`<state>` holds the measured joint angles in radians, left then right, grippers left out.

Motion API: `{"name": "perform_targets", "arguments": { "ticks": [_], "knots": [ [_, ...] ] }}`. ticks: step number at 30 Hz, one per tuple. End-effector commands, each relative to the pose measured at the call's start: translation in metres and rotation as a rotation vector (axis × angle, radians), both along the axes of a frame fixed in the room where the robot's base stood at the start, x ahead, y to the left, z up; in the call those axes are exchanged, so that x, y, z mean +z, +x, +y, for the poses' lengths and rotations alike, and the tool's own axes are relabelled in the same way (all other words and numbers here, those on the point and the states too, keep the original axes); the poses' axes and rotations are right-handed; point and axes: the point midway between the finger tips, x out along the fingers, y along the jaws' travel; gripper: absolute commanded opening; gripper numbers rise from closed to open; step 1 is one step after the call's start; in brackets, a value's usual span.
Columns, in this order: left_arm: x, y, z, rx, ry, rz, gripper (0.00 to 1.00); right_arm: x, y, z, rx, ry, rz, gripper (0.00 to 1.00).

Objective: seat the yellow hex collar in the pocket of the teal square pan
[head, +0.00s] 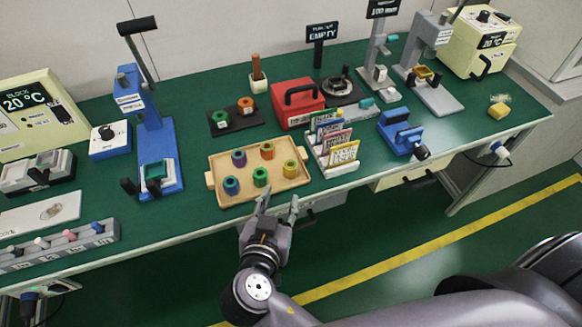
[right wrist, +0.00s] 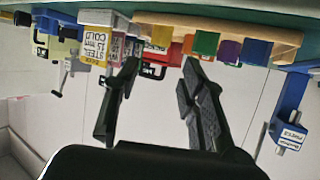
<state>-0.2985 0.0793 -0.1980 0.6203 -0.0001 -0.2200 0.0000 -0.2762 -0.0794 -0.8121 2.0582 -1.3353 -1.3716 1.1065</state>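The yellow hex collar (head: 290,169) stands upright at the right end of a wooden tray (head: 212,163). It also shows at the top of the right wrist view (right wrist: 161,36). My right gripper (head: 277,203) is open and empty, just off the table's front edge, below and in front of the tray and apart from the collar. It is open in the right wrist view (right wrist: 158,75). My left gripper is not in view.
The tray also holds purple (head: 238,158), orange (head: 267,150), green (head: 260,177) and blue (head: 231,185) collars. A card rack (head: 338,150) stands close to its right. The blue press (head: 147,115) has a tall column and lever. Green tabletop is clear between press and tray.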

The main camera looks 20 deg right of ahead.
Motion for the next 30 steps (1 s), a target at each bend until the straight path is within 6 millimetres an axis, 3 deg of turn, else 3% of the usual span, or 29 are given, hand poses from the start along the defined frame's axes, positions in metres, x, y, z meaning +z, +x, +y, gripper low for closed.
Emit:
{"name": "perform_targets", "arguments": {
  "ticks": [9, 30],
  "knots": [
    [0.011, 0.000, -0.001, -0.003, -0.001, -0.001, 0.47, -0.023, 0.055, -0.030, 0.001, -0.005, 0.000, 0.38],
    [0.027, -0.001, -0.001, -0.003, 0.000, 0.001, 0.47, -0.046, 0.115, -0.062, 0.002, -0.002, 0.004, 0.38]
  ]
}}
